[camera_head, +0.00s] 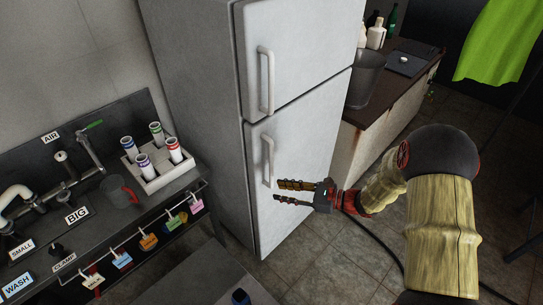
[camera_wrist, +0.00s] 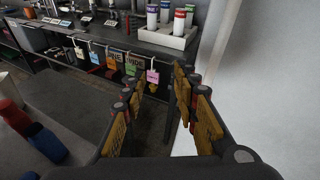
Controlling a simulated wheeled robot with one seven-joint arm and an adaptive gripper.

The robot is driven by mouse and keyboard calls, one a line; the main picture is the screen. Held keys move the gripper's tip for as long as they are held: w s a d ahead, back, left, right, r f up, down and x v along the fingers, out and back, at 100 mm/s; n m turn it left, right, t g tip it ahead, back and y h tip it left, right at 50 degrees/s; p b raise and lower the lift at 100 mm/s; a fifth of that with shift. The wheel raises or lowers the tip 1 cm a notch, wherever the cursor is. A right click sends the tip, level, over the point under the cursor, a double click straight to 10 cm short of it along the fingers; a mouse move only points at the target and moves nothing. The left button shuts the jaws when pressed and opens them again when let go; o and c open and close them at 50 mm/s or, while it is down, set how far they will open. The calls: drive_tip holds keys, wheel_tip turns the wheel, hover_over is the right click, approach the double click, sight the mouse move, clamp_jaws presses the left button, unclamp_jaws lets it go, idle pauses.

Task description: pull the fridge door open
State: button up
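The fridge is a tall, pale grey unit with an upper door (camera_head: 300,45) and a lower door (camera_head: 310,140), both closed. Each door has a vertical white bar handle on its left side: the upper handle (camera_head: 266,80) and the lower handle (camera_head: 268,160). My gripper (camera_head: 276,191) is open and empty, in front of the lower door near the bottom end of the lower handle. In the wrist view, my gripper's fingers (camera_wrist: 155,80) stand apart with nothing between them. A pale fridge surface (camera_wrist: 265,95) fills the right side there. Contact with the handle cannot be told.
Tiled floor (camera_head: 340,255) is clear before the fridge, with a dark cable.

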drive_tip(key=w+d+r+m+t, duration=0.3)
drive_tip(key=w+r+m+t, duration=0.1)
drive_tip(key=w+r, duration=0.25)
drive_tip(key=b+x, duration=0.1)
drive_tip(key=x, duration=0.7)
drive_tip(key=shift+w+y+b, duration=0.2)
drive_tip(key=shift+y+b, duration=0.1)
drive_tip(key=shift+a+r, duration=0.1)
drive_tip(key=shift+c, duration=1.2)
clamp_jaws()
